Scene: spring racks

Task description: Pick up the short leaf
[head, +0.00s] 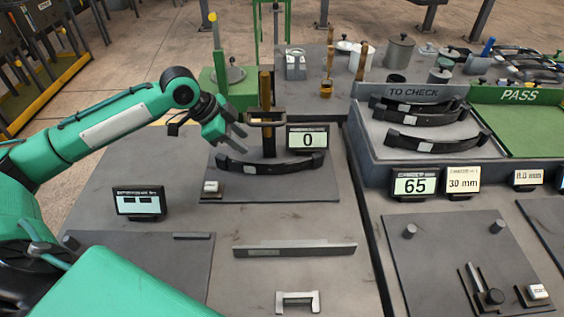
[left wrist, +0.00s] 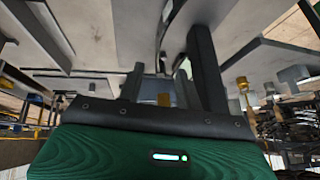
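I cannot tell for sure which one is the short leaf. My left gripper (head: 239,138) is open and empty, above the left part of the leaf on the stand and apart from it. Its spread fingers also show in the left wrist view (left wrist: 168,85). My right gripper is not in view.
A display reading 0 (head: 307,139) stands beside the press post (head: 267,100). The TO CHECK tray's front wall (head: 440,174) and the green PASS tray (head: 518,128) are at the right. A flat steel bar (head: 295,249) lies on the front table. A small display (head: 139,202) stands left.

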